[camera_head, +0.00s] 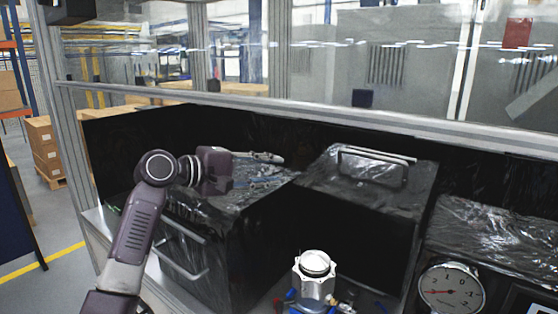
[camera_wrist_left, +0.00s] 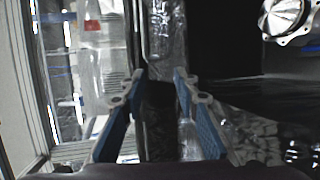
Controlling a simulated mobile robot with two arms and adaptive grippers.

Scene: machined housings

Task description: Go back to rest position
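My left arm comes in from the left in the head view. Its gripper (camera_head: 262,157) points right, above the top of a black plastic-wrapped box. In the left wrist view the two blue-padded fingers of this gripper (camera_wrist_left: 153,88) stand apart, with nothing held between them. A silver machined housing (camera_head: 315,275) stands upright at the bottom centre of the head view, well away from the gripper. A silver round metal part (camera_wrist_left: 288,14) shows at the upper right of the left wrist view. My right gripper is in neither view.
The black box (camera_head: 215,255) has a front handle. A second black box (camera_head: 390,195) with a top handle stands right of it. A dial gauge (camera_head: 450,290) is at the lower right. A metal rail (camera_head: 300,108) and clear panels run behind. Small coloured parts lie around the housing.

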